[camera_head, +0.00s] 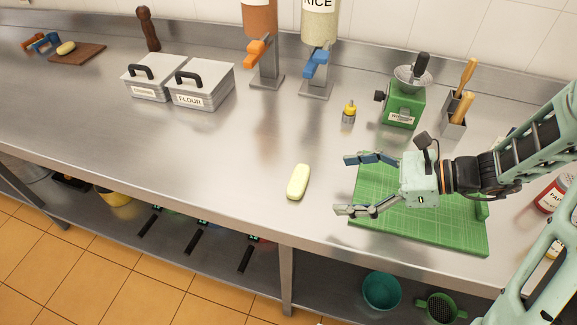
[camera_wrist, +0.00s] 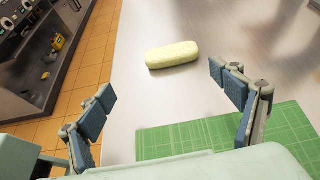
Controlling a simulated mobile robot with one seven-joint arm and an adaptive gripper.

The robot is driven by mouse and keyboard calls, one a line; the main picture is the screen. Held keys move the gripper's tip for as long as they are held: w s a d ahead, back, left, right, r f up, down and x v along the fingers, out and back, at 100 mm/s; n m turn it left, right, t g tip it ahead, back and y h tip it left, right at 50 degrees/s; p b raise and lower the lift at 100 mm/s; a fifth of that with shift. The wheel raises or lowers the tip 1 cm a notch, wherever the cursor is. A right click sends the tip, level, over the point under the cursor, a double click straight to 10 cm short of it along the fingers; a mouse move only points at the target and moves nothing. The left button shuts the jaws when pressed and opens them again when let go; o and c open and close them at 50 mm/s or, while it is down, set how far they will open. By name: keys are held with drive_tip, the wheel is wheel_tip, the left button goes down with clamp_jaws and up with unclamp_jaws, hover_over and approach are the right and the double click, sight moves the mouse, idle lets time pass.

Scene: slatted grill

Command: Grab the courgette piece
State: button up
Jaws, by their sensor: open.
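The courgette piece (camera_head: 298,182) is a pale yellow-green rounded block. It lies on the bare steel counter (camera_head: 240,150), left of the green mat. In the wrist view, the courgette piece (camera_wrist: 172,54) lies beyond the fingertips, between their lines. My gripper (camera_head: 340,185) is open and empty above the left part of the green mat, with its fingers pointing left toward the piece. In the wrist view, my gripper (camera_wrist: 165,92) shows both blue-padded fingers wide apart. The fingers do not touch the piece.
The green gridded mat (camera_head: 440,235) lies under my gripper. A yellow-topped bottle (camera_head: 348,113), a green grinder (camera_head: 403,105) and a utensil holder (camera_head: 453,122) stand behind. Two lidded containers (camera_head: 200,88) stand at back left. The counter's front edge is near the piece. Steel around it is clear.

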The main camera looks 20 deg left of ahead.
approach(293, 176)
drive_tip(key=shift+y, duration=0.4)
drive_tip(key=a+f, duration=0.1)
drive_tip(key=s+a+f, duration=0.1)
drive_tip(key=a, duration=0.1)
drive_tip(key=shift+s+a+f, duration=0.1)
drive_tip(key=shift+s+a, duration=0.15)
drive_tip(key=shift+w+x, duration=0.2)
drive_tip(key=shift+x, duration=1.25)
drive_tip(key=shift+w+x, duration=0.15)
drive_tip(key=shift+x, duration=1.3)
drive_tip(key=c, duration=1.3)
drive_tip(key=shift+w, duration=0.1)
